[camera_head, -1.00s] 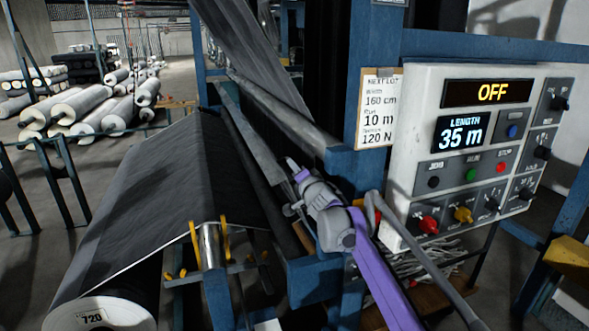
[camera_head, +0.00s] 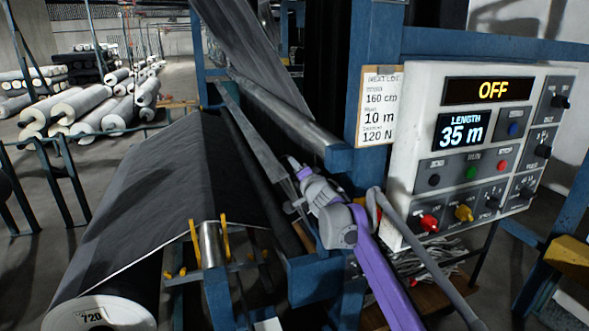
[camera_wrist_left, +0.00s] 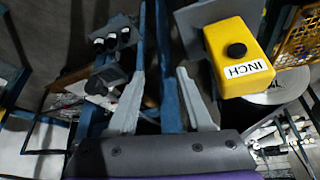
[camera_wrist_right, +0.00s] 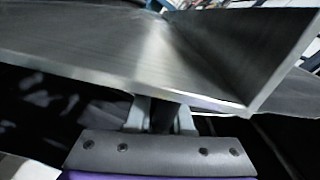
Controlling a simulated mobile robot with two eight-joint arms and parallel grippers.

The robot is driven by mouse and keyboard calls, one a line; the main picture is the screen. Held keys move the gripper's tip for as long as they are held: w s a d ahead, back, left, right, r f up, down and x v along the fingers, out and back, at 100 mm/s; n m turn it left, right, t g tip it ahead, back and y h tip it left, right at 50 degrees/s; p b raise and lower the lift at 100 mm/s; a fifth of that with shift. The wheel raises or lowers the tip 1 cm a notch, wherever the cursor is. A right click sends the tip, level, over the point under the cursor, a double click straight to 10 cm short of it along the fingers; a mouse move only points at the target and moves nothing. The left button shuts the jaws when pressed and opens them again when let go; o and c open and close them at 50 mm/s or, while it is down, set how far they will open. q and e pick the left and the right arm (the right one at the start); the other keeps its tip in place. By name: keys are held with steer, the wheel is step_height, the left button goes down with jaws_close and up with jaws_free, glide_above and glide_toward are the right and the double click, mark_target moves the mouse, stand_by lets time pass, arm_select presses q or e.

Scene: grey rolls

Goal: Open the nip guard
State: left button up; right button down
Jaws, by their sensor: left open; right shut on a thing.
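The nip guard (camera_head: 250,132) is a long grey metal plate along the rollers in the middle of the head view. In the right wrist view its angled sheet (camera_wrist_right: 100,55) fills the upper half. My right gripper (camera_head: 293,186) is at the guard's near end. In the right wrist view its fingers (camera_wrist_right: 160,112) are shut on a dark part just below the sheet, partly hidden by it. My left gripper (camera_wrist_left: 160,100) is open and empty in the left wrist view, with a blue post behind its fingers. It is not visible in the head view.
A control panel (camera_head: 405,170) at right reads OFF and 35 m. A yellow INCH button box (camera_wrist_left: 238,55) is right of my left gripper. A black fabric web (camera_head: 160,190) runs down to a roll (camera_head: 100,312). A blue frame post (camera_head: 372,95) stands beside my right arm.

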arm_select(q)
steer(key=shift+s+a+f+b, duration=0.15)
steer(key=shift+f+b, duration=0.15)
steer(key=shift+f, duration=0.3)
steer(key=shift+s+d+f+b, duration=0.15)
steer(key=shift+f+b, duration=0.1)
steer(key=shift+f, duration=0.3)
arm_select(e)
steer(key=shift+w+d+m, duration=0.3)
steer(key=shift+d+m, duration=0.3)
steer(key=shift+d, duration=0.3)
steer(key=c, duration=0.8)
jaws_free()
steer(key=shift+d, duration=0.2)
steer(key=shift+c, duration=0.2)
arm_select(q)
steer(key=shift+d, duration=0.1)
arm_select(e)
steer(key=shift+a, duration=0.15)
